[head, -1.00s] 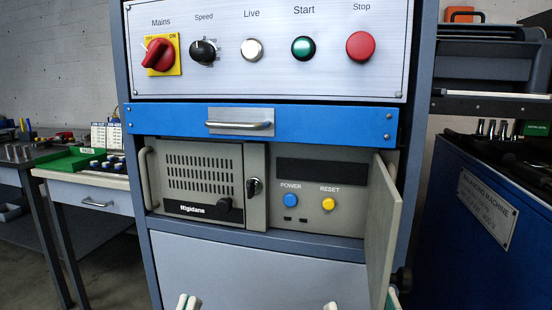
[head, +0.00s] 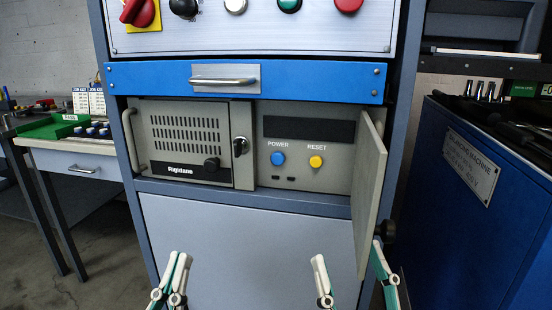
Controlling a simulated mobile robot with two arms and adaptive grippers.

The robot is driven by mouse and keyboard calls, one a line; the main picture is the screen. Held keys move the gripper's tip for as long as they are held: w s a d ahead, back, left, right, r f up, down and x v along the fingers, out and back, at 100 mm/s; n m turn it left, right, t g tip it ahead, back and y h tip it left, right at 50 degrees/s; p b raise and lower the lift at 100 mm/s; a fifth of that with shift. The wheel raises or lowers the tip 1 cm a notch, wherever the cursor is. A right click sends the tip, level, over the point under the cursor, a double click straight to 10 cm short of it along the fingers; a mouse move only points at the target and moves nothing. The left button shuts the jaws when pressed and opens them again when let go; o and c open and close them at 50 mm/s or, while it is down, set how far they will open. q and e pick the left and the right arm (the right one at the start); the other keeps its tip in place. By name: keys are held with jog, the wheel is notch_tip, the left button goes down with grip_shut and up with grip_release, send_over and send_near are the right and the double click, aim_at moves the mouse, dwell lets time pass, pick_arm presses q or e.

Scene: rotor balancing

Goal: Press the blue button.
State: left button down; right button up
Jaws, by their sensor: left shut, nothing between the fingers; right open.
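The blue button (head: 278,158) sits under the label POWER on the grey control unit, below its dark display. A yellow button (head: 316,161) labelled RESET is just to its right. The door (head: 369,195) of this compartment stands open on the right and leaves both buttons uncovered. My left gripper (head: 180,258) is shut and empty, low in front of the lower grey panel, below and left of the blue button. My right gripper (head: 348,254) is wide open and empty, below and right of the button, with one finger on each side of the open door's lower end in the picture.
A blue drawer (head: 330,83) with a metal handle lies above the control unit. A vented Rigidane unit (head: 185,140) is to its left. The open door bounds the right side. The lower grey panel (head: 245,235) is plain. A blue balancing machine (head: 450,210) stands at right.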

grip_shut()
dwell(1.4)
